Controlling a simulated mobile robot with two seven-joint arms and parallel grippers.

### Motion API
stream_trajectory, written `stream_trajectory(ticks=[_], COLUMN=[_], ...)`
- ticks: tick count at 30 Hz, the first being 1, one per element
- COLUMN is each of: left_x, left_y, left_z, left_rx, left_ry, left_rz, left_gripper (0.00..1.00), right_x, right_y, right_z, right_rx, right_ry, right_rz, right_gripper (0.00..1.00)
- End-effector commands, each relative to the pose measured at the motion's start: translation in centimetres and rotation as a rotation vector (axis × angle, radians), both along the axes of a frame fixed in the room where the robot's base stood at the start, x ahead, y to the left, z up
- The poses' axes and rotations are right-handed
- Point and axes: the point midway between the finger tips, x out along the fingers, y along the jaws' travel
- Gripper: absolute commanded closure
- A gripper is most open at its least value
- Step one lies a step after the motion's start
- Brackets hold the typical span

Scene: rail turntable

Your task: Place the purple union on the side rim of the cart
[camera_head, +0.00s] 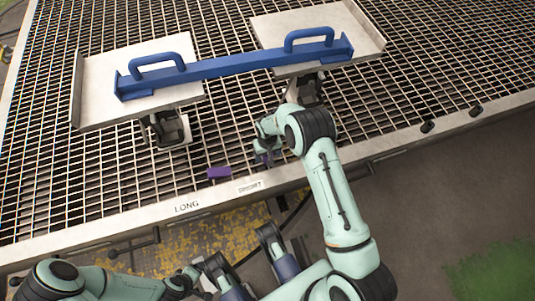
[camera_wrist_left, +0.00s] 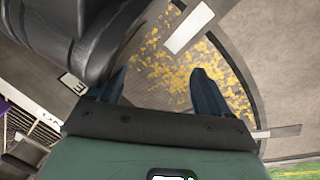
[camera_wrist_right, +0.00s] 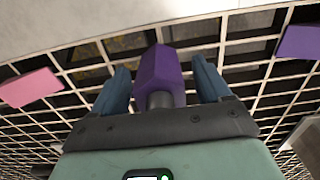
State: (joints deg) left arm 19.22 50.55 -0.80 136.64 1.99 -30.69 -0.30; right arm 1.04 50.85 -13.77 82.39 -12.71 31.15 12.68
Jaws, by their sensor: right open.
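A purple hexagonal piece with a grey stub, which looks like the union (camera_wrist_right: 160,76), is between the fingers of my right gripper (camera_wrist_right: 160,88) in the right wrist view. The fingers are apart on either side of it, with gaps showing. In the head view my right gripper (camera_head: 267,152) is low over the grating near the front rim, and the arm partly hides the piece. The pale side rim (camera_head: 115,222) of the cart runs along the grating's front edge. My left gripper (camera_wrist_left: 160,88) is open and empty above the floor, outside the rim.
A purple block (camera_head: 218,173) lies on the grating left of my right gripper. A pink block (camera_wrist_right: 30,88) shows in the right wrist view. The rim bears LONG (camera_head: 187,207) and a second label (camera_head: 250,187). A blue two-handled bar (camera_head: 235,65) spans two pale plates behind.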

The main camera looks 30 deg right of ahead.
Motion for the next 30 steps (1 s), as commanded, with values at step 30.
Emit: stream_trajectory(ticks=[30], left_x=[2.8], left_y=[-1.6], left_z=[5.1], left_rx=[-0.017], left_ry=[-0.108], left_rz=[-0.024], left_gripper=[0.19], right_x=[-8.2], right_y=[4.1], right_z=[3.0], right_rx=[0.153], right_ry=[-0.066], right_rz=[-0.036], right_gripper=[0.23])
